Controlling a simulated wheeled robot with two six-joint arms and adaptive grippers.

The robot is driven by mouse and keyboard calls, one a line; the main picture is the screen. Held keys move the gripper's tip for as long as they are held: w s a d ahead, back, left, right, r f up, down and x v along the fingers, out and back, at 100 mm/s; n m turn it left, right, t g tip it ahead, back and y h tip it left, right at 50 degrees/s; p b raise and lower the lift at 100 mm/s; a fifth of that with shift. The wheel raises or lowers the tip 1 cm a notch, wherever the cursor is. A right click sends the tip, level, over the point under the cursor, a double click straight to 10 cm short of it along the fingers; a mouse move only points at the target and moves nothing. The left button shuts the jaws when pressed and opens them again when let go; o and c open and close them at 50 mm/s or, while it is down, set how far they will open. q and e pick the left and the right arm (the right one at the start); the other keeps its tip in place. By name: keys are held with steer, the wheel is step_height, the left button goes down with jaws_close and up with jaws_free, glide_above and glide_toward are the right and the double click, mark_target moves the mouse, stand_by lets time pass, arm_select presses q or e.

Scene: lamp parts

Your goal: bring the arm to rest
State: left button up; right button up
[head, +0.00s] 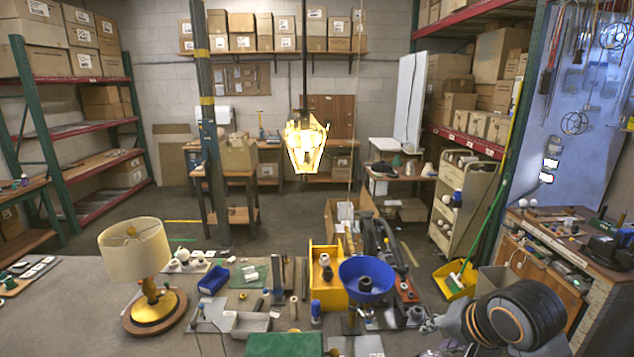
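My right arm comes in at the lower right, with large dark round joints. Its gripper (428,324) is small and partly hidden by the arm, near the right end of the bench's parts. I cannot tell whether its fingers are open or shut, and nothing held by it can be made out. My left arm and gripper are not in view. A lamp with a cream shade (135,249) stands upright on the left of the bench, its shade over a yellow stem (151,299) and a round brown base (155,320).
A blue bowl-shaped part (367,272), a yellow bin (318,295), a blue tray (213,280), a grey tray (250,325) and a green box (284,344) crowd the bench middle. A lit lantern (305,145) hangs above. Bare bench shows left of the lamp.

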steer(key=s+f+n+g+h, duration=0.1)
steer(key=s+f+n, duration=0.3)
steer(key=s+f, duration=0.55)
steer(key=s+f+n+g+h, duration=0.15)
steer(key=s+f+n, duration=0.35)
steer(key=f, duration=0.7)
steer(key=s+d+f+g+b, duration=0.15)
steer(key=f+b, duration=0.25)
steer(key=f, duration=1.4)
steer(key=s+d+f+b, duration=0.2)
steer(key=s+f+b, duration=0.15)
steer(key=f, duration=1.45)
arm_select(q)
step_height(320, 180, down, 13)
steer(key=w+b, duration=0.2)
steer(key=b, duration=0.3)
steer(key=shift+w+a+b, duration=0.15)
steer(key=shift+b, duration=0.15)
arm_select(e)
steer(key=s+d+f+g, duration=0.1)
steer(key=s+f, duration=1.6)
steer(key=f, duration=0.2)
steer(key=shift+f+m, duration=0.35)
steer(key=shift+m, duration=0.05)
